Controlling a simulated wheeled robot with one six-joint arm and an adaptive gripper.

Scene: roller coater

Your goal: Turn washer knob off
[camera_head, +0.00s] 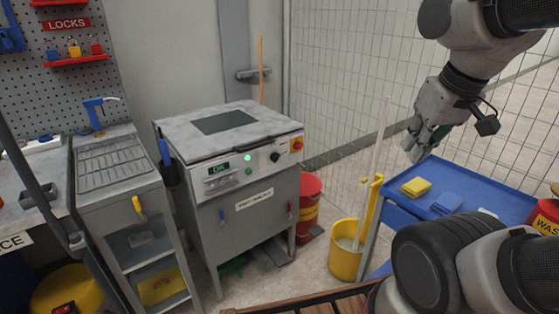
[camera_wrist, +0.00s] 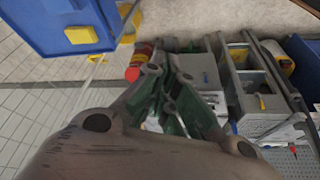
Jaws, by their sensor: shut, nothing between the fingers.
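The washer is a grey metal cabinet (camera_head: 245,225) with a lid on top and a sloped front panel. A green display (camera_head: 218,168) and a green light (camera_head: 248,157) are lit. My gripper (camera_head: 418,150) is up at the right, above the blue cart and well apart from the knob. In the wrist view my gripper (camera_wrist: 178,100) is shut and empty. The knob cannot be made out there.
A blue cart (camera_head: 395,215) with yellow and blue blocks stands at the right. A yellow mop bucket (camera_head: 346,262) and a red drum (camera_head: 308,205) stand between cart and washer. A grey sink cabinet (camera_head: 112,165) is left of the washer. A wire mesh fence (camera_head: 340,70) is behind.

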